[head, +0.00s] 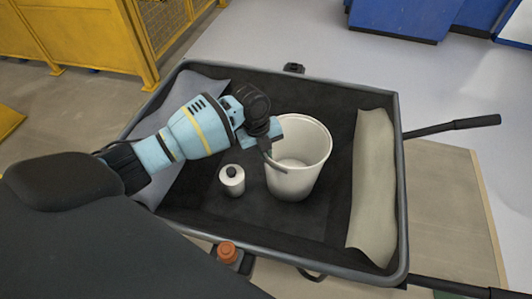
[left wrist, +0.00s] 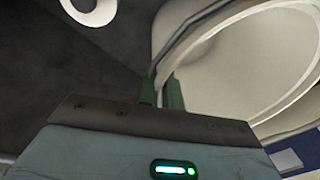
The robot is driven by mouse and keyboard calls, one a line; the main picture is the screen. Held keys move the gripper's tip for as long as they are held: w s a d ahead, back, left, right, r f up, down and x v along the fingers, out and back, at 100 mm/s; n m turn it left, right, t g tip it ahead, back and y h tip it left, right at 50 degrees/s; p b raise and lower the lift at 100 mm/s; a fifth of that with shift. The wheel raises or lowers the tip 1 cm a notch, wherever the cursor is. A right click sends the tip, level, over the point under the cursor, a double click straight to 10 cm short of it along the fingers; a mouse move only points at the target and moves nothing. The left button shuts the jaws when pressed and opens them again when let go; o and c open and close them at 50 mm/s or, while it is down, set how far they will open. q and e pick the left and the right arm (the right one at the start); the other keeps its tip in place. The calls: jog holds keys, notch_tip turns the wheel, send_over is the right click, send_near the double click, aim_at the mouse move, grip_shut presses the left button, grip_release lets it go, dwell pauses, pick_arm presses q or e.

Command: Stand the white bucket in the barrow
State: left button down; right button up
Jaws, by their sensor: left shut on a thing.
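The white bucket (head: 297,182) is upright inside the black barrow (head: 400,160), near its middle. Its base is at or very near the barrow floor; I cannot tell for sure that it touches. My left gripper (head: 270,158) is shut on the bucket's left rim, with a finger running down along the wall. In the left wrist view the fingers (left wrist: 163,90) meet at the edge of the bucket (left wrist: 250,50), and its open, empty-looking mouth fills the upper right. My right gripper is not in view.
A small white bottle with a dark cap (head: 232,181) stands just left of the bucket. A beige sack (head: 372,185) lies along the barrow's right side, a grey sack (head: 200,88) along the left. Barrow handles (head: 455,127) stick out right. Bare floor lies between bucket and beige sack.

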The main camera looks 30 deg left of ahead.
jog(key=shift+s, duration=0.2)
pick_arm(q)
jog(key=c, duration=1.6)
grip_release()
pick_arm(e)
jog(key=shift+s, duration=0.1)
